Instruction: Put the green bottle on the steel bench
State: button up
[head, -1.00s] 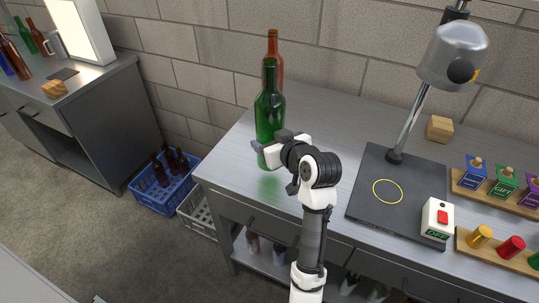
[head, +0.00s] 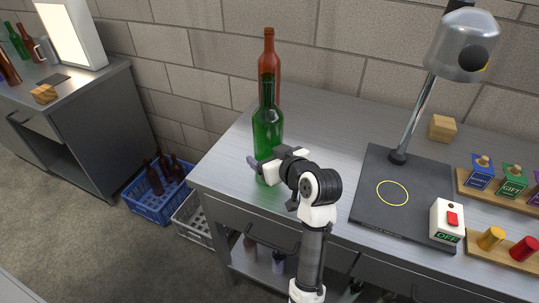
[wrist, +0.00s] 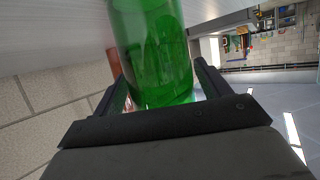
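The green bottle (head: 267,130) is upright over the left end of the steel bench (head: 325,135). My gripper (head: 262,168) is around its lower body and shut on it. In the wrist view the green bottle (wrist: 152,50) sits between the two fingers of my gripper (wrist: 163,88). The base is partly hidden by my gripper, and I cannot tell whether it touches the bench top.
A brown-red bottle (head: 269,55) stands close behind the green one. A lamp (head: 460,45) on a black base (head: 375,212), a switch box (head: 447,220) and a wooden block (head: 442,127) are to the right. Crates (head: 160,203) stand on the floor at left.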

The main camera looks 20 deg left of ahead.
jog(key=shift+o, duration=0.7)
jog(key=shift+r, duration=0.1)
jog(key=shift+r, duration=0.2)
jog(key=p+v, duration=0.5)
jog(key=v, duration=0.6)
jog(key=shift+s+d+r+p, duration=0.15)
jog(key=shift+s+d+p, duration=0.1)
jog(key=shift+d+p, duration=0.05)
jog(key=shift+s, duration=0.1)
